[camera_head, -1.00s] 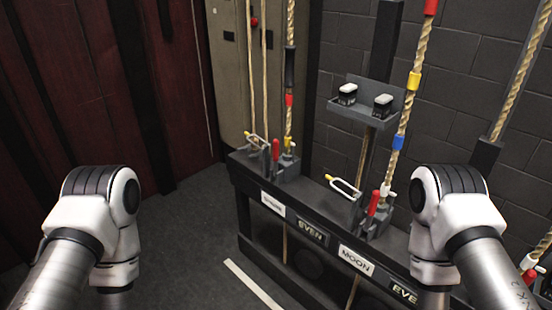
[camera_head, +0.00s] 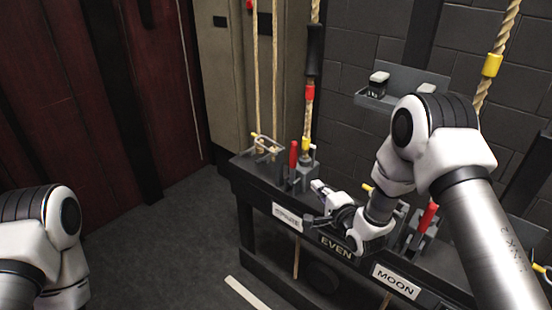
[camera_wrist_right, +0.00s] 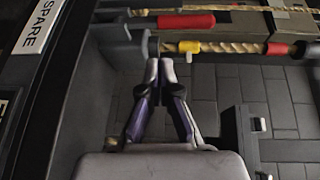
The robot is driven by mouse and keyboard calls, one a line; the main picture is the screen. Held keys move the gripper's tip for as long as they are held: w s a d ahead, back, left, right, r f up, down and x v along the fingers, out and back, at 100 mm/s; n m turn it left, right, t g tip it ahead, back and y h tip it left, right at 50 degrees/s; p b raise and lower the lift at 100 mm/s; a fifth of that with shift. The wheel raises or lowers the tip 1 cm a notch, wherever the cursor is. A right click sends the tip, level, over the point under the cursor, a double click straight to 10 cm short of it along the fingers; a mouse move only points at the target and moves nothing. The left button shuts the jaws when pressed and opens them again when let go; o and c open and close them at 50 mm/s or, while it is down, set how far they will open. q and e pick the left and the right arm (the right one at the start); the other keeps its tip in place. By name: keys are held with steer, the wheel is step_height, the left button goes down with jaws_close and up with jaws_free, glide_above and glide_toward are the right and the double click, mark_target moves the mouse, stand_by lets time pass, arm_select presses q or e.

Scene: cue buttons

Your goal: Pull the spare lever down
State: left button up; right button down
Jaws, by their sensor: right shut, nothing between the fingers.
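The spare lever (camera_head: 293,153) has a red handle and stands upright in its grey bracket, above the SPARE label (camera_head: 287,217). In the right wrist view the red handle (camera_wrist_right: 186,22) lies across the top, with the SPARE label (camera_wrist_right: 38,28) at the upper left. My right gripper (camera_head: 312,218) is at the front of the rail, below and to the right of the lever. In the right wrist view its fingertips (camera_wrist_right: 160,62) are together and empty, apart from the red handle. My left gripper is out of view; only my left arm shows.
A rope with a yellow band (camera_wrist_right: 188,46) runs close beside the lever. Another red lever (camera_head: 427,217) stands above the MOON label (camera_head: 396,281). A small shelf (camera_head: 372,97) is on the wall behind. The floor left of the rail is open.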

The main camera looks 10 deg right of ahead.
mark_target(293, 165)
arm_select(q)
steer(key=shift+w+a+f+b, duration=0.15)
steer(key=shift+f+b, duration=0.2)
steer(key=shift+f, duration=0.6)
arm_select(e)
steer(key=w+a+r+t, duration=0.1)
steer(key=w+r, duration=0.2)
steer(key=w, duration=0.9)
steer(key=shift+r, duration=0.35)
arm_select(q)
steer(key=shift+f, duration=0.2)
arm_select(e)
steer(key=shift+a+t, duration=0.25)
steer(key=shift+t, duration=0.05)
